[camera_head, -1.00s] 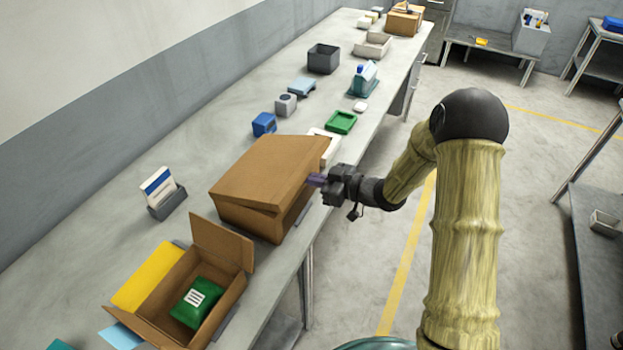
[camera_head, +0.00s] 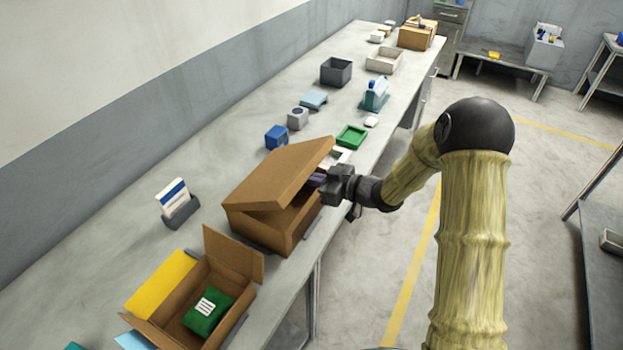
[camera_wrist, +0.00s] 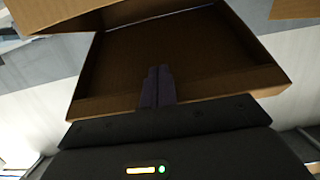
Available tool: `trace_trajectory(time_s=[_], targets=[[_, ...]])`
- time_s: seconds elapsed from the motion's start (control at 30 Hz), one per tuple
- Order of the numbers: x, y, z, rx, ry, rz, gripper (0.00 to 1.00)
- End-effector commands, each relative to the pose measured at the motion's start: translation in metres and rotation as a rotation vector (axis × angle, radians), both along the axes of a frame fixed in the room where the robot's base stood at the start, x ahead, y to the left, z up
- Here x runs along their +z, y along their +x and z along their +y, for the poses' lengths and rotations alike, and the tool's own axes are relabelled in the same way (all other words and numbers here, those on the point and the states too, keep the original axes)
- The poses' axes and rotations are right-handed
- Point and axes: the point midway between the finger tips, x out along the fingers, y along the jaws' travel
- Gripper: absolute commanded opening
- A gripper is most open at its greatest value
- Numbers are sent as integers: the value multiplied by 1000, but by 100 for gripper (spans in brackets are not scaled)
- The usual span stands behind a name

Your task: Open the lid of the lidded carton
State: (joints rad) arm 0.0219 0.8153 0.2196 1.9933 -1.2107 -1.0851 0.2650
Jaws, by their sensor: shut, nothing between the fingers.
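The brown lidded carton (camera_head: 268,235) stands on the long workbench. Its lid (camera_head: 280,172) is partly raised: the edge near my gripper is up, with a dark gap below it, and the far side stays down. My gripper (camera_head: 317,180) is at the carton's right side, its purple fingers at the gap under the raised lid edge. In the wrist view the two fingers (camera_wrist: 156,87) are together with nothing between them, in front of brown cardboard surfaces. The head view does not clearly show whether the fingertips touch the lid.
An open carton (camera_head: 240,262) with a green packet (camera_head: 207,312) stands nearer on the bench. A card holder (camera_head: 180,212) is to the left. A blue box (camera_head: 277,137), a grey box (camera_head: 298,118) and a green tray (camera_head: 351,137) lie beyond the lidded carton.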

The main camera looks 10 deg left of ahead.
Motion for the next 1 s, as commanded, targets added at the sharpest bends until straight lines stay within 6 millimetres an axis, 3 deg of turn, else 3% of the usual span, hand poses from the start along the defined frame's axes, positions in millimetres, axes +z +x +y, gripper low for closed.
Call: trace_trajectory(time_s=[1.0], targets=[[35,15,41,1,0,0,0]])
